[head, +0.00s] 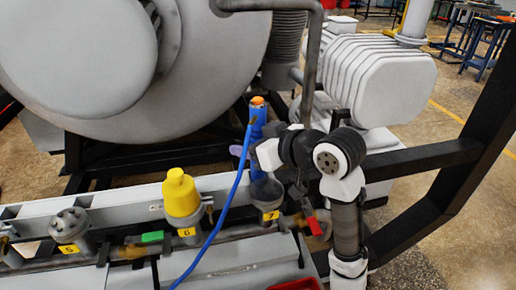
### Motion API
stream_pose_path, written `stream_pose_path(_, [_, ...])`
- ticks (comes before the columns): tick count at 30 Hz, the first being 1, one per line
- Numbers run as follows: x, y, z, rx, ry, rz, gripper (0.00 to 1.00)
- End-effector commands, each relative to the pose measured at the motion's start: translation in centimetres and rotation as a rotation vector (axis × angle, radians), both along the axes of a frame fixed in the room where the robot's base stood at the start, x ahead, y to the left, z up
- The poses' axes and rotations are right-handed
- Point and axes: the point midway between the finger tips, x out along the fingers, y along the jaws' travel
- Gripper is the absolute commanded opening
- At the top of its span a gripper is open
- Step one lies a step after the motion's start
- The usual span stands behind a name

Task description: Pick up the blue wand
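The blue wand (258,120) stands roughly upright in the middle of the head view, with an orange tip on top. A blue line (228,208) runs from beside its top down to the lower left. My arm comes up from the lower right and bends left toward the wand. My gripper (266,154) is at the wand's lower part, close beside it or at it. Its fingers are small and partly hidden, so I cannot tell whether they touch the wand or are open or shut.
A grey rail carries a yellow-capped fitting (181,193), a grey fitting (70,228), a green handle (152,237) and a red handle (314,226). The large furnace body (220,80) is behind. A black frame (440,200) stands right. Open floor lies at far right.

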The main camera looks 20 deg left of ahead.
Motion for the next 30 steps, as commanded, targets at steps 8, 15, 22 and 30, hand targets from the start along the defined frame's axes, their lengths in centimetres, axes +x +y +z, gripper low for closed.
stream_pose_path(8, [-0.01,-0.03,0.00,0.001,0.000,0.000,0.41])
stream_pose_path(15, [-0.02,-0.04,0.02,0.001,-0.001,0.000,0.10])
stream_pose_path(22, [-0.02,-0.05,0.07,0.001,-0.002,0.000,0.00])
stream_pose_path(30, [-0.01,-0.05,0.80,0.001,-0.003,0.001,0.00])
